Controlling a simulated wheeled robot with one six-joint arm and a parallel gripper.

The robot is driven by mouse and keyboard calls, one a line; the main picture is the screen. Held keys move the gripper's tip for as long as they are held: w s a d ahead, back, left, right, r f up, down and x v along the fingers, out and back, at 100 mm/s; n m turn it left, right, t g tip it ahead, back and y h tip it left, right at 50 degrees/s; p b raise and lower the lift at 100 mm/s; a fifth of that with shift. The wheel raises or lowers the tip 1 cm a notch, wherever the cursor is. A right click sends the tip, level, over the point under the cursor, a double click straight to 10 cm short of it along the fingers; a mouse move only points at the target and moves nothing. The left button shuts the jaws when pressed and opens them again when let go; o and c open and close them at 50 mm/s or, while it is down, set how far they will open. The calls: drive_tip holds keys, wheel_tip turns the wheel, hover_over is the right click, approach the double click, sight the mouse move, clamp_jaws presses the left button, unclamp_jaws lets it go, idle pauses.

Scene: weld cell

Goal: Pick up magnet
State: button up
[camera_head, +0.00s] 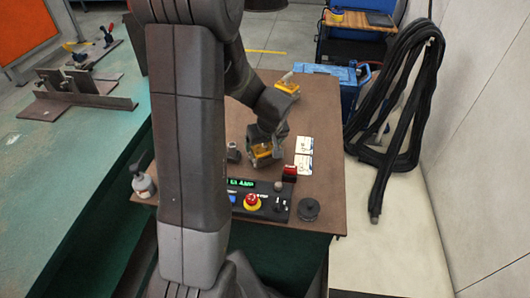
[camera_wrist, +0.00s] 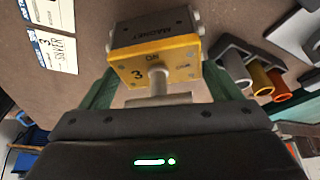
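The magnet (camera_wrist: 155,60) shows large in the wrist view. It is a dark grey block lettered MAGNET, with a yellow face marked ON and 3 and a round grey post toward my gripper. My gripper (camera_wrist: 160,80) is open, with its green fingers spread to the left and right of the post, close to the yellow face. I cannot tell whether they touch it. In the head view the magnet's yellow part (camera_head: 262,151) shows on the brown table under my gripper (camera_head: 265,141).
Cards (camera_head: 303,155) lie right of my gripper. A grey holder (camera_wrist: 232,55) has silver, gold and copper tubes. A control box (camera_head: 270,207), spray bottle (camera_head: 142,183) and black knob (camera_head: 308,209) stand in front. Another yellow-grey piece (camera_head: 287,86) is farther back. A blue toolbox (camera_head: 345,76) stands behind.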

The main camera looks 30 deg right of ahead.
drive_tip(key=c, duration=1.1)
drive_tip(key=shift+c, duration=1.3)
drive_tip(key=shift+r, duration=0.15)
